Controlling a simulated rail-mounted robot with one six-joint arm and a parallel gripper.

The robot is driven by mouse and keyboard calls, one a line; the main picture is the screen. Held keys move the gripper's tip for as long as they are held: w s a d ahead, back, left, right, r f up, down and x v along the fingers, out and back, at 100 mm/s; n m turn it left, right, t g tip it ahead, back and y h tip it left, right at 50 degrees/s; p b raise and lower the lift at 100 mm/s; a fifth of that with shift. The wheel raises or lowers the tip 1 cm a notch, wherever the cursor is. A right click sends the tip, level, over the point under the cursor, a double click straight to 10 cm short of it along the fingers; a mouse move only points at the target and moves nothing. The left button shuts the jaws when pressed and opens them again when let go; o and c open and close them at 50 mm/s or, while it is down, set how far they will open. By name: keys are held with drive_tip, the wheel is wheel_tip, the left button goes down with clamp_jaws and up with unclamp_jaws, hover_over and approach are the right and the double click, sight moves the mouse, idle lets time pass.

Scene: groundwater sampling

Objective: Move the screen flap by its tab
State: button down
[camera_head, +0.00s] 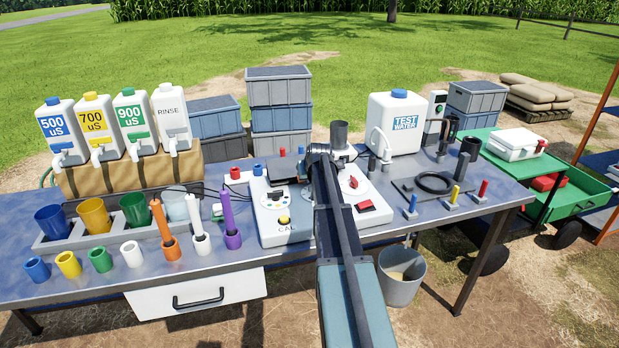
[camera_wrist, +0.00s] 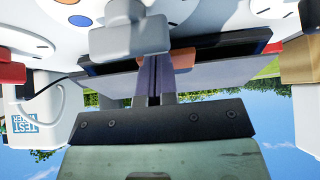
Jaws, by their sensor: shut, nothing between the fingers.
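My gripper (camera_wrist: 155,68) is shut and empty in the wrist view, which is upside down. Its fingertips are close to a brownish-orange piece (camera_wrist: 182,58), which looks like the tab; I cannot tell whether they touch it. A thin grey panel (camera_wrist: 222,80), which looks like the screen flap, spans behind the fingers beside a dark screen frame (camera_wrist: 95,69). In the head view the white meter console (camera_head: 287,232) stands mid-bench. A dark panel (camera_head: 281,170) shows at its back. My arm hides the gripper and the tab there.
A test water jug (camera_head: 396,120) stands behind the console to the right. A black ring (camera_head: 434,182) and upright coloured probes are on the right bench. Coloured cups and a purple probe (camera_head: 230,215) stand close on the left. Grey blocky parts (camera_wrist: 130,38) crowd the fingers.

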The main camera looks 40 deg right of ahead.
drive_tip(key=shift+r+p, duration=0.6)
drive_tip(key=shift+r, duration=0.2)
drive_tip(key=shift+f, duration=0.1)
drive_tip(key=p+v, duration=1.1)
drive_tip(key=v, duration=0.3)
drive_tip(key=shift+p, duration=0.3)
